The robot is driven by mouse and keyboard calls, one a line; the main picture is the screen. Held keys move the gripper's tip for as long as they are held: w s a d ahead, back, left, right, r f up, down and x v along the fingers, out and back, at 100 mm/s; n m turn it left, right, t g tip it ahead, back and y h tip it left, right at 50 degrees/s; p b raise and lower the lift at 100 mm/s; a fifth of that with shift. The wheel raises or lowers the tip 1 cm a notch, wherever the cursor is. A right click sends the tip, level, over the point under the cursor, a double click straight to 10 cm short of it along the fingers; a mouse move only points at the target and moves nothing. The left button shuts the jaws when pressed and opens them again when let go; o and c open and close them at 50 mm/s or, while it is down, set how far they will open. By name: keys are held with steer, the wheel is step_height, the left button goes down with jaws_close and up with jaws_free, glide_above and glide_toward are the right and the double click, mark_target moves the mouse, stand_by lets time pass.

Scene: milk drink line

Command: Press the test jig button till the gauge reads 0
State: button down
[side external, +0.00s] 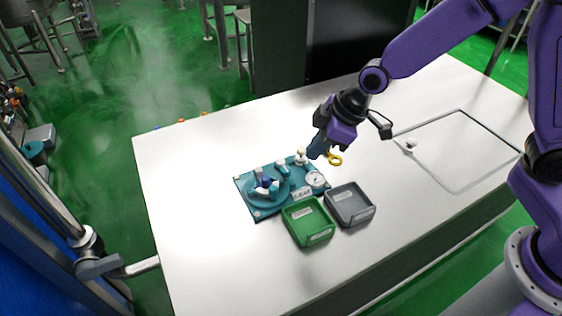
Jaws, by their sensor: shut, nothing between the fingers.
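The test jig (248,187) is a teal plate on the white table, with a round raised part, blue and white pieces and a white label on it. A small gauge (315,179) with a white face sits at its right edge; its reading is too small to tell. A white knob-like part (301,156) stands at the jig's back right corner; I cannot tell whether it is the button. My gripper (315,153) points down just right of this part, above the jig's right edge. It is shut and empty. Whether it touches anything cannot be told.
A green tray (308,236) and a grey tray (350,219) stand in front of the jig. A yellow ring (335,159) lies right of my gripper. A dark outlined rectangle (462,150) marks the table's right part. The table's left side is clear.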

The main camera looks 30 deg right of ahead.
steer(key=w+f+t, duration=0.1)
steer(key=w+f, duration=0.2)
steer(key=w, duration=0.4)
steer(key=w+f+t, duration=0.2)
steer(key=w+f, duration=0.2)
steer(key=w, duration=0.2)
steer(key=t+h, duration=0.2)
steer(key=t, duration=0.1)
glide_above(282, 163)
step_height(282, 163, down, 6)
steer(key=shift+f+m, duration=0.25)
steer(key=shift+m, duration=0.15)
steer(key=shift+s, duration=0.1)
steer(key=shift+f, duration=4.45)
steer(key=shift+f, duration=0.1)
steer(key=shift+f, duration=0.3)
